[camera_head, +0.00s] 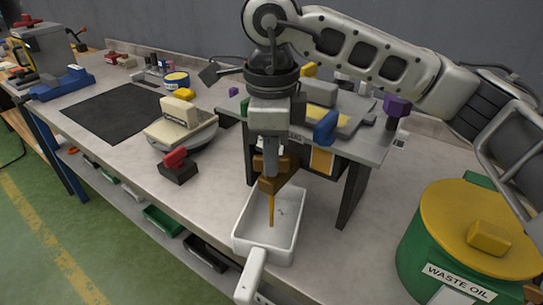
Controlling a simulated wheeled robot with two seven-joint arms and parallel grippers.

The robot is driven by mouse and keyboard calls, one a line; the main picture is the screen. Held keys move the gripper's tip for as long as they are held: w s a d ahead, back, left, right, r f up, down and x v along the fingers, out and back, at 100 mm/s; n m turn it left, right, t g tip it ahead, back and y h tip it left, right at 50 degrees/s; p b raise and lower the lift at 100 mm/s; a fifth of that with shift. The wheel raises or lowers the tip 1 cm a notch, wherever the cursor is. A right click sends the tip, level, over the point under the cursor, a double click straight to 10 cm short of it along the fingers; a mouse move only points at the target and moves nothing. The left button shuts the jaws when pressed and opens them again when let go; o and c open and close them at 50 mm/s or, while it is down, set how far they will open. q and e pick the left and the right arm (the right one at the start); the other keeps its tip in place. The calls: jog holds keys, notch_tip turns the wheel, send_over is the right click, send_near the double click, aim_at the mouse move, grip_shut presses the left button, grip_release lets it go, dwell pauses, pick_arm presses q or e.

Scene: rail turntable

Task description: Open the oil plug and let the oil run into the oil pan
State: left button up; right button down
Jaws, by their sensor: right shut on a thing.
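My right gripper (270,162) hangs from above at the front edge of the raised grey stand (374,150). It is shut on a brown, blocky piece (273,182), which looks like the oil plug; the fingers partly hide it. A thin amber strand (271,208), looking like running oil, drops straight from just below this piece into the oil pan (240,243). The white, rectangular oil pan stands on the bench under the gripper, its handle pointing to the front. No pool of oil can be made out in it. My left gripper is not in view.
A green waste oil drum (413,250) with a yellow lid (471,214) stands at the right. A small red-topped block (178,168) and a cream scale-like device (178,132) are left of the stand. A black mat (110,114) lies farther left. The bench between pan and drum is clear.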

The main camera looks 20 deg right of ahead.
dwell(0.3)
jog(key=c, duration=1.4)
grip_release()
jog(key=shift+c, duration=0.2)
notch_tip(320, 180, up, 16)
jog(key=p, duration=0.1)
